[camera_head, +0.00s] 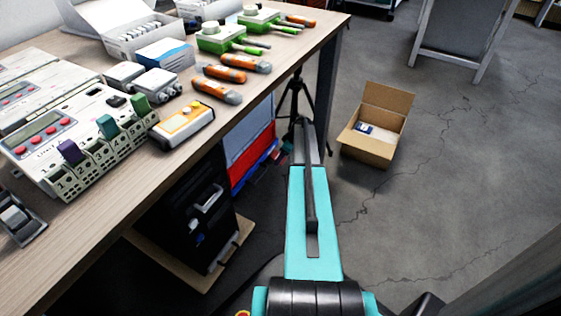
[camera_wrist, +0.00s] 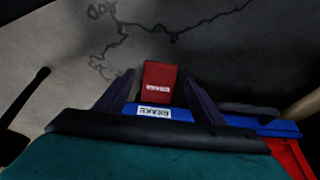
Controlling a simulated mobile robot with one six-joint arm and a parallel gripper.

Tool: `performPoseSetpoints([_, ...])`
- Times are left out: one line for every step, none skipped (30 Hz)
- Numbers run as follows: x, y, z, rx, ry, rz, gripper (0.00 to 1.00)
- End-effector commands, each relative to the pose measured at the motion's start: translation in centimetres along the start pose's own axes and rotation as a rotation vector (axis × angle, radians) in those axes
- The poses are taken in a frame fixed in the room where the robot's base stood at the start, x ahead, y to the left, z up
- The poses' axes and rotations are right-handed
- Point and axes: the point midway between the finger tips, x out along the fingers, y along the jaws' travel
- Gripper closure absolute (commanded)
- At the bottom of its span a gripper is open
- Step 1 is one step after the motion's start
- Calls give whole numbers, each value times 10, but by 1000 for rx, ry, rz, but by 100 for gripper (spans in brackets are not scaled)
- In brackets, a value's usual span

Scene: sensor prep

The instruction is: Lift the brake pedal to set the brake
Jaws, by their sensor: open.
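In the wrist view, a red pedal (camera_wrist: 160,72) with a small white label sticks out past the edge of a blue bar. The blue bar (camera_wrist: 190,113) carries a white label reading BRAKE, upside down in this view. My gripper (camera_wrist: 160,79) is open, with one dark finger on each side of the red pedal. Whether the fingers touch it or stand above it I cannot tell.
A wooden table (camera_head: 285,55) with devices and tools runs along the left. A black computer case (camera_head: 190,215) stands below it. A black tripod (camera_head: 297,92) and an open cardboard box (camera_head: 375,125) are beyond my arm. The cracked floor to the right is mostly clear.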

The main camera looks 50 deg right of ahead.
Motion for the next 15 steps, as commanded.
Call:
performPoseSetpoints([7,0,1,0,0,0,38])
performPoseSetpoints([8,0,1,0,0,0,38])
performPoseSetpoints([10,0,1,1,0,0,38])
performPoseSetpoints([12,0,1,1,0,0,38])
performPoseSetpoints([12,0,1,1,0,1,38])
performPoseSetpoints([13,0,1,1,0,1,38])
performPoseSetpoints([14,0,1,1,0,1,38])
performPoseSetpoints([14,0,1,1,0,1,38])
performPoseSetpoints([14,0,1,1,0,1,38])
performPoseSetpoints([14,0,1,1,0,1,38])
performPoseSetpoints([13,0,1,2,0,1,38])
performPoseSetpoints([13,0,1,2,0,1,38])
performPoseSetpoints([13,0,1,2,0,1,38])
performPoseSetpoints([13,0,1,2,0,1,38])
performPoseSetpoints([13,0,1,2,0,1,38])
